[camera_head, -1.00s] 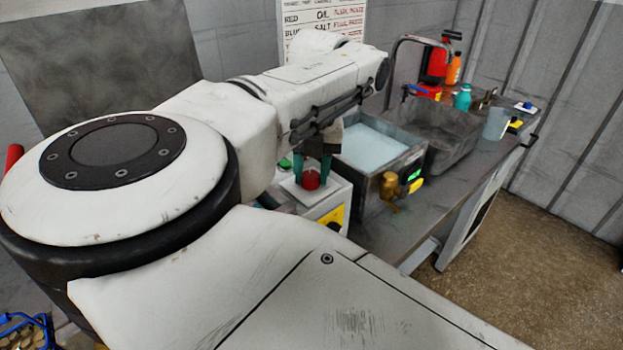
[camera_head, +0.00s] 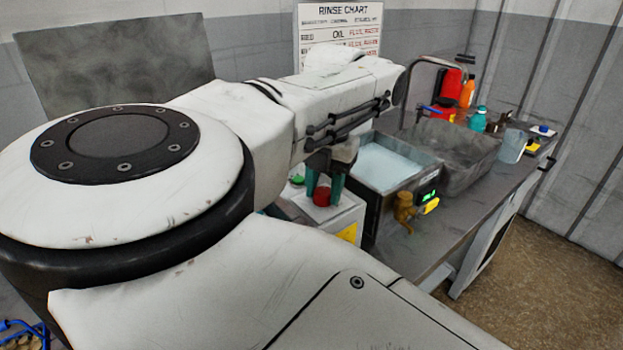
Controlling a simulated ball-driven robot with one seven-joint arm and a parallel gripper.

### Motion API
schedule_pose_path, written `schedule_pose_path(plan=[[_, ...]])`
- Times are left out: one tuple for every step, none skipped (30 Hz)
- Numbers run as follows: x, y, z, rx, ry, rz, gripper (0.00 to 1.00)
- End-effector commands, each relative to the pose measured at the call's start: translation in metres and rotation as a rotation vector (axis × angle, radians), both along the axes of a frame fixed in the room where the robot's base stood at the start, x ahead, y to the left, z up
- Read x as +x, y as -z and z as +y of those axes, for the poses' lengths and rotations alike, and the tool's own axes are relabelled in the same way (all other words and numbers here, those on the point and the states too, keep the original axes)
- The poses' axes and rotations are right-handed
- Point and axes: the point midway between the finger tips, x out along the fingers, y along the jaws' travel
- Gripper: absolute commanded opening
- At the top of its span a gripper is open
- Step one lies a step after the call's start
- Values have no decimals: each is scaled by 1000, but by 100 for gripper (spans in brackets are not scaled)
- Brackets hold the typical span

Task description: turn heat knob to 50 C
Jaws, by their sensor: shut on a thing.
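A round red knob (camera_head: 321,197) sits on top of a white control box (camera_head: 330,215) with a yellow panel on its front. My gripper (camera_head: 325,187) points down from the end of my arm, and its two teal fingers are shut on the red knob, one on each side. My arm hides part of the box and its left side. No scale or temperature mark on the knob can be read from here. A small lit green display (camera_head: 427,194) shows on the front of the steel tank, too small to read.
The steel tank (camera_head: 366,205) of pale liquid stands right of the box, with a brass valve (camera_head: 404,206) jutting out in front. A dark sink (camera_head: 456,160), a teal bottle (camera_head: 478,119) and a clear beaker (camera_head: 511,146) stand farther right on the bench. A rinse chart (camera_head: 340,22) hangs behind.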

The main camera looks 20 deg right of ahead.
Motion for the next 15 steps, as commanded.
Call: schedule_pose_path(plan=[[1,-1,0,0,-1,-4,9],[1,-1,0,0,-1,-4,9],[1,-1,0,0,-2,-4,40],[1,-1,0,0,-2,-4,43],[1,-1,0,0,-2,-4,46],[1,-1,0,-1,-2,-4,50],[1,-1,0,0,-2,-3,52],[1,-1,0,0,-2,-3,55],[1,-1,0,0,-2,-3,59],[1,-1,0,0,-2,-3,62],[1,-1,0,-1,-2,-2,65],[0,-1,0,0,-2,-1,65],[0,-1,0,0,-2,-1,65],[0,-1,0,0,-2,-1,65],[0,0,0,0,-2,-1,65]])
